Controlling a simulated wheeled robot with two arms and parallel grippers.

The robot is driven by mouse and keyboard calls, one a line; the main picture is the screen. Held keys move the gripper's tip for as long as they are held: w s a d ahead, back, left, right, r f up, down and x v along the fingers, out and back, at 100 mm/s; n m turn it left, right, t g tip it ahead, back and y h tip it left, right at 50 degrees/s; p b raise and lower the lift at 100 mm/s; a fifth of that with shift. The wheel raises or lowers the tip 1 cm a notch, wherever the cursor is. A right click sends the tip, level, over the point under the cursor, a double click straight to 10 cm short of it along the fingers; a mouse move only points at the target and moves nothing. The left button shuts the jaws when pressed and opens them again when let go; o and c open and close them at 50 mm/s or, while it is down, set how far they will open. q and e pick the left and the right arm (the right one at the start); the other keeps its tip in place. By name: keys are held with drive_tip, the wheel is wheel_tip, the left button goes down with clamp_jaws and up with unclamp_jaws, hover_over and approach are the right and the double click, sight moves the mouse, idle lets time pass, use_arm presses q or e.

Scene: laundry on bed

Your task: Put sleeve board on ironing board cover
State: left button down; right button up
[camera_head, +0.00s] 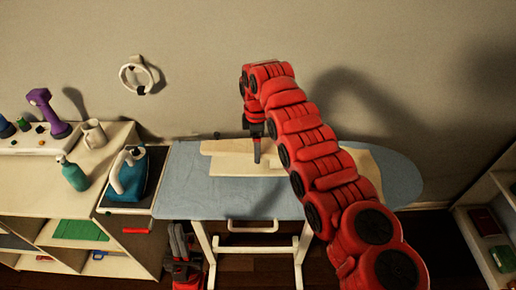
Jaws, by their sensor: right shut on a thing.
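The sleeve board (229,163) is a long, flat, pale wooden piece in the head view. It lies over the blue ironing board cover (185,187), and its right part shows beyond my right arm. I cannot tell whether it rests flat on the cover or is held just above it. My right gripper (257,158) points down at the sleeve board's middle and is shut on it. My arm hides part of the board and cover. My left gripper (177,226) is low in front of the cover's left front edge, fingers up, holding nothing visible; its opening is unclear.
A blue iron (128,176) stands on the cabinet just left of the cover. A teal spray bottle (73,174), a pale mug (94,134) and a purple object (47,112) stand further left. Shelves (471,238) are at right. The cover's right end is clear.

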drive_tip(key=shift+w+d, duration=0.1)
drive_tip(key=shift+f+p, duration=0.15)
drive_tip(key=shift+p, duration=0.15)
wheel_tip(320, 180, down, 3)
drive_tip(key=shift+f+p, duration=0.1)
drive_tip(key=shift+p, duration=0.85)
drive_tip(key=shift+f, duration=0.1)
